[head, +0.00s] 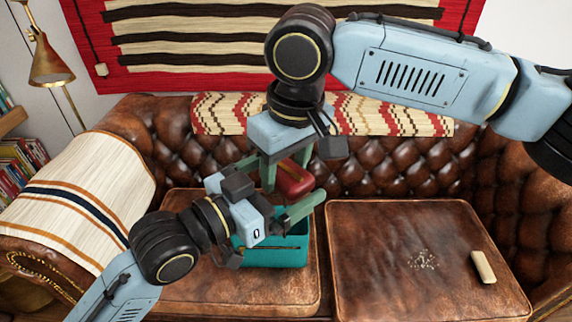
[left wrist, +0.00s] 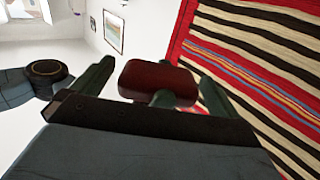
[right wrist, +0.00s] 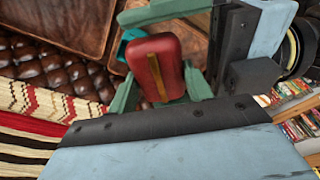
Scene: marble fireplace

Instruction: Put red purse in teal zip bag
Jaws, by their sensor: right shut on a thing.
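The red purse (head: 295,180) is held by my right gripper (head: 287,171) above the left seat cushion, behind the teal zip bag. In the right wrist view the purse (right wrist: 158,66) sits between the fingers, a tan strip along it. The open-topped teal zip bag (head: 275,258) stands on that cushion, partly hidden by my left arm; a sliver of the bag (right wrist: 127,43) shows in the right wrist view. My left gripper (head: 284,187) is open above the bag, close to the purse. In the left wrist view the purse (left wrist: 150,78) appears between its spread fingers; I cannot tell whether they touch.
The brown leather sofa has a tufted back (head: 380,160). A striped blanket (head: 85,195) covers the left armrest. A brass lamp (head: 48,65) stands at the left.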

